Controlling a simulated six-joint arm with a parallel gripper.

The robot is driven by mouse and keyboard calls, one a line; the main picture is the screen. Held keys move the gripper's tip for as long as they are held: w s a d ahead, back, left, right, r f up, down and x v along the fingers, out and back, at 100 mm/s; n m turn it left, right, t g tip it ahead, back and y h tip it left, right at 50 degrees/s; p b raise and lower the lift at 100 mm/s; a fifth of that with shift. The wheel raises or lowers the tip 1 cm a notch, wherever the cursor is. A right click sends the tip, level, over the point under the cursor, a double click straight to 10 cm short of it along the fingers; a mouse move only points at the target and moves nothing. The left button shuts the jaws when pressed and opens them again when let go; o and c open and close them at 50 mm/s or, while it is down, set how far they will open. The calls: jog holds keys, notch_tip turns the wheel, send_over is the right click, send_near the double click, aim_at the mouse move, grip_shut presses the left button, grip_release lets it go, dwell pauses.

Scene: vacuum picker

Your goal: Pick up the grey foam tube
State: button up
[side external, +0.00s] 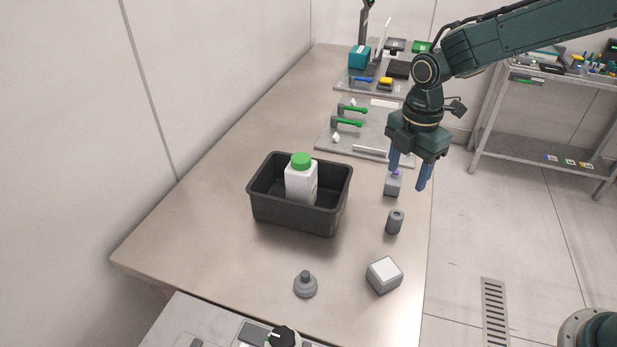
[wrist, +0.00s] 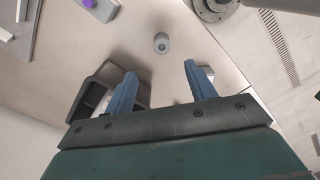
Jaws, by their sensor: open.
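The grey foam tube (side external: 395,222) is a short upright cylinder with a hole in its top, standing on the table right of the black bin. In the wrist view the tube (wrist: 161,46) shows beyond my fingertips, roughly centred between them. My gripper (side external: 408,179) has two blue fingers spread apart with nothing between them. It hangs above the table's right edge, higher than the tube and apart from it. In the wrist view both fingers of my gripper (wrist: 160,69) show, open and empty.
The black bin (side external: 290,218) holds a white bottle with a green cap (side external: 301,161). A grey block with a purple top part (side external: 393,186) stands behind the tube. A white-topped grey box (side external: 384,275) and a grey suction cup (side external: 305,285) lie in front. Tool mats are farther back.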

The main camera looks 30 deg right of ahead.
aim_at(397, 214)
jog(key=shift+f, duration=4.3)
jog(key=shift+f, duration=0.1)
jog(key=shift+s+a+f, duration=0.1)
jog(key=shift+s+f, duration=0.05)
jog(key=shift+f, duration=2.35)
jog(key=c, duration=1)
